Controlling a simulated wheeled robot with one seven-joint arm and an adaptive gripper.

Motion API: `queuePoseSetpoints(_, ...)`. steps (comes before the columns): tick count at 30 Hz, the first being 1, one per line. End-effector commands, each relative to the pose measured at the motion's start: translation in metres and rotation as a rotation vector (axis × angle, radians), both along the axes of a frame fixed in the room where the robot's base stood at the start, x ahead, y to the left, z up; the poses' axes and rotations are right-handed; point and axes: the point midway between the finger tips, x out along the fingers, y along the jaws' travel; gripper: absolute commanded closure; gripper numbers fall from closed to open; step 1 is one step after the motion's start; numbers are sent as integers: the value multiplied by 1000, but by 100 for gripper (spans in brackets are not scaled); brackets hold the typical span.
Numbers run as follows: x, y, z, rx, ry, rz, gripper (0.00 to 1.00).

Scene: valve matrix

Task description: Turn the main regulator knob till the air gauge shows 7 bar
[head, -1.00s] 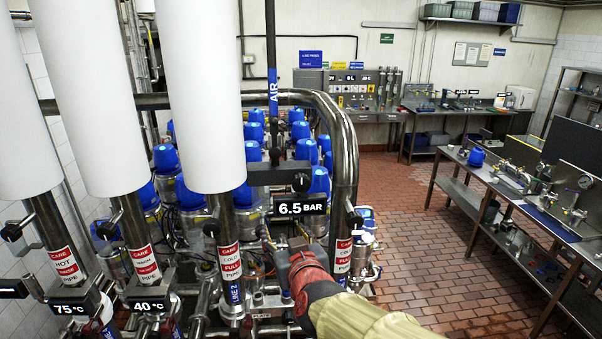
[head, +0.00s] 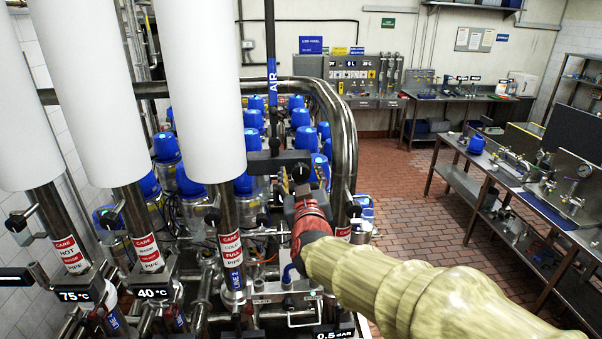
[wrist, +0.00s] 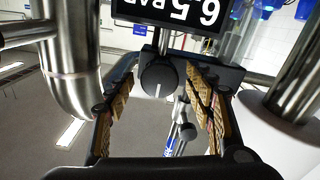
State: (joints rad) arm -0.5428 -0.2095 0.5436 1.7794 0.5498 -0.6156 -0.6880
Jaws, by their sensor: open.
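The main regulator is a black block on the AIR pipe, with a round dark knob (head: 300,172) at its right end in the head view. In the wrist view the knob (wrist: 160,80) has a white pointer line and sits between my fingertips. The air gauge display (wrist: 170,14) appears upside down there and reads 6.5 BAR; in the head view my gripper hides it. My gripper (head: 299,196) is just below and at the knob. Its jaws (wrist: 159,95) are open, one finger on either side, with gaps showing; no contact is visible.
White insulated pipes (head: 198,85) stand at the left. A bent steel pipe (head: 342,130) runs close to the right of my gripper. Blue-capped valves (head: 190,180) crowd behind. A lower display (head: 334,334) reads 0.5 bar. Brick floor is free toward the workbench (head: 500,185).

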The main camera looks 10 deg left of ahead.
Motion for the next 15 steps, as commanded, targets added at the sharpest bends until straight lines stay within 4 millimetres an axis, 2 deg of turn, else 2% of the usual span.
queuePoseSetpoints(8, 2, 0, 0, 0, 0, 0, 46)
queuePoseSetpoints(15, 2, 0, 0, 0, 0, 0, 59)
